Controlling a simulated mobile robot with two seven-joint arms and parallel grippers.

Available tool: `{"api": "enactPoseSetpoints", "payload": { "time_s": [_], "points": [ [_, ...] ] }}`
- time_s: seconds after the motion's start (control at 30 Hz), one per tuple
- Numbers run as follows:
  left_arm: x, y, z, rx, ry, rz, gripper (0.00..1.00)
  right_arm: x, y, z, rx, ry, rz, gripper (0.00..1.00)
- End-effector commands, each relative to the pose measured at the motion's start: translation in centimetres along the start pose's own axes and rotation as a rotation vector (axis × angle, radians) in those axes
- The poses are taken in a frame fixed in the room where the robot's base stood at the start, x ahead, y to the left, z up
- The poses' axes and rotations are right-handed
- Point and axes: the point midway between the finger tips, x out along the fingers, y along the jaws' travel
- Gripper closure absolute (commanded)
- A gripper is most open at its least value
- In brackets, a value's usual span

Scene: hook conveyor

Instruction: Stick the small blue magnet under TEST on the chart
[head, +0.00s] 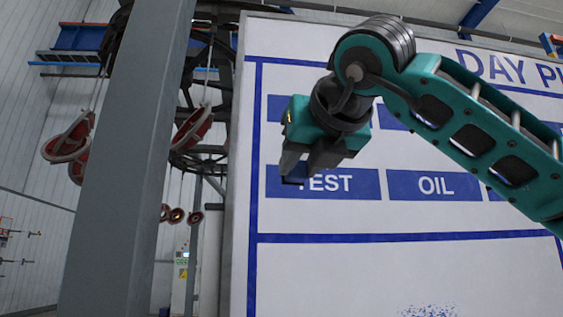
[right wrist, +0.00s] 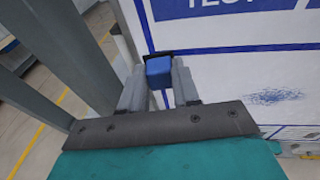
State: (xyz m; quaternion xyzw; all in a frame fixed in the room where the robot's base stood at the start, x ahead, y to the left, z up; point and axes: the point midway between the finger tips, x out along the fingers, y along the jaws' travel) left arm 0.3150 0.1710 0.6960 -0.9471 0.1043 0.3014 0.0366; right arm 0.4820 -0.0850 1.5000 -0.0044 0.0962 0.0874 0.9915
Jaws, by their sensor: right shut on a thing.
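In the head view the chart (head: 340,275) is a large white board with blue lines and blue labels. The TEST label (head: 345,184) is at its left, beside the OIL label (head: 434,186). My right gripper (head: 297,172) is in front of the TEST label and covers its left end. In the right wrist view my right gripper (right wrist: 160,92) is shut on the small blue magnet (right wrist: 158,72), which sits between the fingertips. The chart (right wrist: 225,75) is beyond it, with the TEST label (right wrist: 225,7) at the top. I cannot tell whether the magnet touches the chart. My left gripper is not in view.
A grey post (head: 125,170) stands left of the chart. Red and white parts (head: 70,140) hang on hooks behind it. A blue speckled patch (head: 428,311) is low on the chart. The chart below the labels is otherwise mostly bare white.

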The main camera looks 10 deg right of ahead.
Motion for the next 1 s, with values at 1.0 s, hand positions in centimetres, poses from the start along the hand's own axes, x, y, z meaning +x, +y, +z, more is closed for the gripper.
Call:
{"api": "enactPoseSetpoints", "payload": {
  "time_s": [1.0],
  "points": [
    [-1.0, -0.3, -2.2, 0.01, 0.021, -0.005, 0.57, 9.1, -10.2, -2.3, 0.026, 0.01, -0.174, 0.94]
  ]
}}
